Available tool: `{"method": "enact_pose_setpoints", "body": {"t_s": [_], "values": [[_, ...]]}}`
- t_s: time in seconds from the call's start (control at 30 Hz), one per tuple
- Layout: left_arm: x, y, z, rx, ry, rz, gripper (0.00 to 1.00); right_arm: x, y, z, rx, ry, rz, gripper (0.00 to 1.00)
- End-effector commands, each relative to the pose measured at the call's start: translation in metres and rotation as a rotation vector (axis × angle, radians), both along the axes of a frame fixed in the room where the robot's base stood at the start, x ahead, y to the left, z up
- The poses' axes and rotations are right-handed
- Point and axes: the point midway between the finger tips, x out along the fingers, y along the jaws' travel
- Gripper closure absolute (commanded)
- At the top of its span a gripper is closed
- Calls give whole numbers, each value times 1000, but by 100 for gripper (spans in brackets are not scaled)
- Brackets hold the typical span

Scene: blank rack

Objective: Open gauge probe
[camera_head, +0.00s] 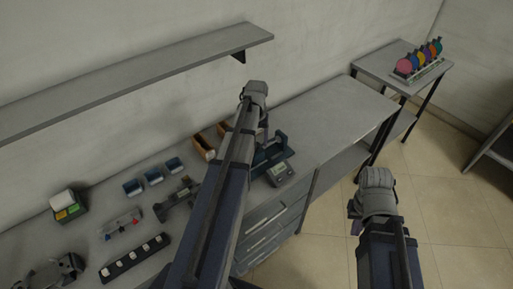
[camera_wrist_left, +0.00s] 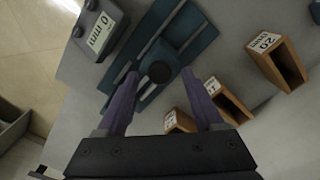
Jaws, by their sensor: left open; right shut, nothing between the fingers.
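The gauge is a dark teal device (camera_head: 272,150) on the bench, partly hidden behind my left arm in the head view. My right gripper (camera_head: 355,222) is shut and empty, out over the floor to the right.
Brown open blocks (camera_wrist_left: 277,64) with number labels stand beside the gauge. Small blue bins (camera_head: 153,176), a white-dotted black strip (camera_head: 135,257) and other tools lie at left. The bench right of the gauge (camera_head: 340,115) is clear. A side table (camera_head: 375,66) holds coloured discs.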

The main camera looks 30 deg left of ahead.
Motion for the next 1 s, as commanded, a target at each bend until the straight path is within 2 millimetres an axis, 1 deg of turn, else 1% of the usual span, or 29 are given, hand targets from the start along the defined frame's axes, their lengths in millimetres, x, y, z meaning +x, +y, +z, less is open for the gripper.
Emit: {"method": "enact_pose_setpoints", "body": {"t_s": [0.03, 0.1, 0.4, 1.0], "values": [[0, 0, -8, 0, 0, 0, 31, 0, 0, -8, 0, 0, 0, 100], [0, 0, -10, 0, 0, 0, 31, 0, 0, -10, 0, 0, -1, 100], [0, 0, -9, 0, 0, 0, 32, 0, 0, -9, 0, 0, -1, 100], [0, 0, -9, 0, 0, 0, 100, 0, 0, -9, 0, 0, -1, 100]]}}
